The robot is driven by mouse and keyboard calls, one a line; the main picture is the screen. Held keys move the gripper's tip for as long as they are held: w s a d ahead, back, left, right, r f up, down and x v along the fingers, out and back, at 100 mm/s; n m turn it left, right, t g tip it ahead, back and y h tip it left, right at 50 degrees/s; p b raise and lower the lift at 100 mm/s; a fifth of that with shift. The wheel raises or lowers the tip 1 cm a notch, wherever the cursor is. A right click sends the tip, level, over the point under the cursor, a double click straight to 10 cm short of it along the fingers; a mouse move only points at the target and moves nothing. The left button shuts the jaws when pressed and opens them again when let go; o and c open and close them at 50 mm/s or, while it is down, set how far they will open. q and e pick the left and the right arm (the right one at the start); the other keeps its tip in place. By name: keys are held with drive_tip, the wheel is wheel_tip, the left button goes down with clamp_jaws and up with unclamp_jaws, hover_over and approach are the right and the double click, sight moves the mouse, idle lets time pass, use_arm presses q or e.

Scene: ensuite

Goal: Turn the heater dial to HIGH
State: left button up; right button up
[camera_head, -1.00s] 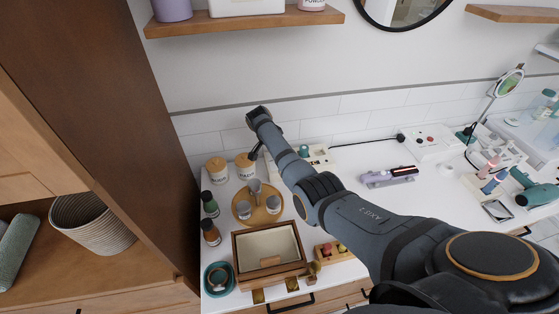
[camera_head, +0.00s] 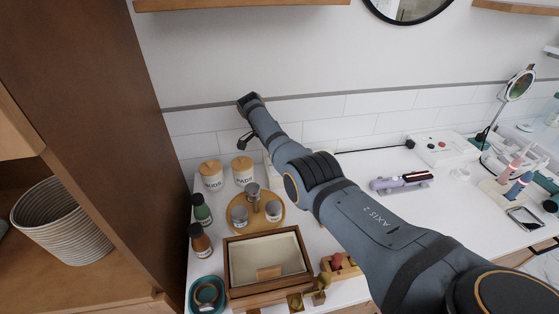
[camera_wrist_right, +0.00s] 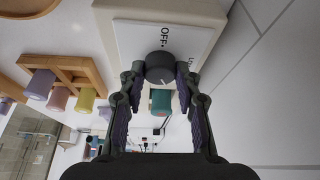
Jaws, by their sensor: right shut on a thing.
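In the right wrist view, a dark round dial (camera_wrist_right: 160,61) sits on a white panel (camera_wrist_right: 131,36) of a cream heater body (camera_wrist_right: 105,12). "OFF" with a dot is printed above the dial, and a partly hidden label starting with "L" is to its right. A short pale line shows on the dial, pointing down in the picture, away from OFF. My right gripper (camera_wrist_right: 160,76) is shut on the dial, one finger on each side. In the head view my right arm hides most of the heater. My left gripper is in neither view.
A teal knob-like piece (camera_wrist_right: 160,102) shows between my fingers, below the dial. A wooden rack (camera_wrist_right: 58,76) with coloured pieces is to the left. In the head view, jars (camera_head: 243,170), a round tray (camera_head: 270,222) and a wooden box (camera_head: 233,290) stand near the arm.

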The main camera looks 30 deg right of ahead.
drive_tip(key=o, duration=1.2)
drive_tip(key=shift+c, duration=0.2)
drive_tip(key=v, duration=1.2)
